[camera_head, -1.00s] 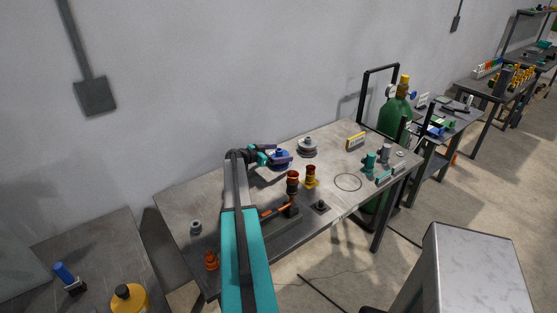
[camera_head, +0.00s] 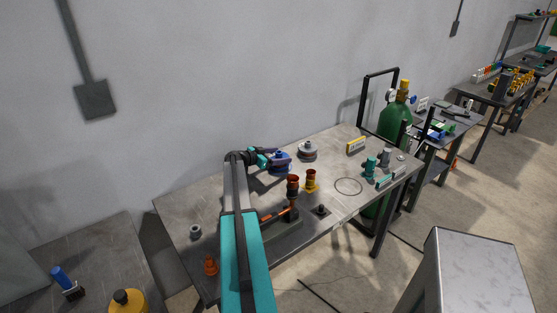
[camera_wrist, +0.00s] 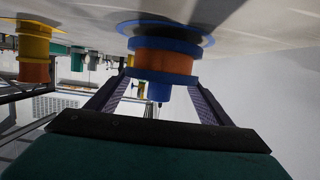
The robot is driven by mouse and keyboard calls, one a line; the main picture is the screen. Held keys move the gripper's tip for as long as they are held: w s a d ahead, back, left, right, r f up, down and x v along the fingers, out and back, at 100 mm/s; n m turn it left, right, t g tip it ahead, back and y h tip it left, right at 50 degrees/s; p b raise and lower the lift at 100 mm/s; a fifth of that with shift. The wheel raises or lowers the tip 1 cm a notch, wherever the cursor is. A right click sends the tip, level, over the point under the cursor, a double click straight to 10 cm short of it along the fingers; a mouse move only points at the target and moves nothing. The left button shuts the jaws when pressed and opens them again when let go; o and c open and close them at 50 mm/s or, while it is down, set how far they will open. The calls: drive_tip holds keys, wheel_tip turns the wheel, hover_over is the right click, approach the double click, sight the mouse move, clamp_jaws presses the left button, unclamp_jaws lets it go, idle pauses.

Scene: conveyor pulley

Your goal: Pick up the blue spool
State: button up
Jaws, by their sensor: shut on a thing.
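The blue spool (camera_wrist: 165,62) has a band of orange winding and a wide blue flange, and it fills the top middle of the wrist view. My gripper (camera_wrist: 160,74) has one finger on each side of it and is shut on it. In the head view the blue spool (camera_head: 281,169) is at the back of the grey table (camera_head: 200,206), partly hidden by my gripper (camera_head: 280,158). Its flange is at or very near the table top; I cannot tell whether it touches.
A grey round part (camera_head: 307,150) stands close right of the spool. Teal parts (camera_head: 370,166) and a yellow sign box (camera_head: 356,145) are at the right. The wall is behind.

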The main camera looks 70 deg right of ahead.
drive_tip(key=shift+r+b, duration=0.45)
drive_tip(key=shift+r, duration=0.3)
drive_tip(key=shift+r+b, duration=0.35)
drive_tip(key=shift+r, duration=0.2)
drive_tip(key=a+r+b, duration=0.1)
drive_tip(key=a+b, duration=0.4)
drive_tip(key=a, duration=1.1)
drive_tip(key=shift+s+r, duration=0.25)
drive_tip(key=shift+s, duration=0.1)
